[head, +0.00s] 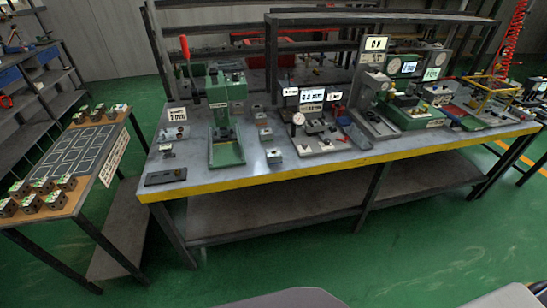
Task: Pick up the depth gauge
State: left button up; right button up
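I cannot tell for certain which item is the depth gauge. A small round-dialled gauge (298,119) stands at the left of a grey fixture plate (322,142) near the middle of the workbench (235,184). Other dial and display instruments stand further right, including a tall gauge stand (372,88). Neither gripper is in view, and nothing in view is held.
A green press (226,120) with a red-tipped lever stands on the bench's left part. Several small metal blocks (274,155) lie beside it. A side table (75,150) with valve blocks is at left. Green floor (330,240) in front is clear.

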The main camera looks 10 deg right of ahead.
aim_at(166, 149)
jog(key=i+j+u, duration=0.1)
jog(key=i+j, duration=0.2)
jog(key=i, duration=0.25)
jog(key=i+j+u, duration=0.15)
jog(key=i, duration=0.4)
jog(key=i+j+u, duration=0.1)
jog(key=i+j, duration=0.15)
jog(key=i, duration=0.35)
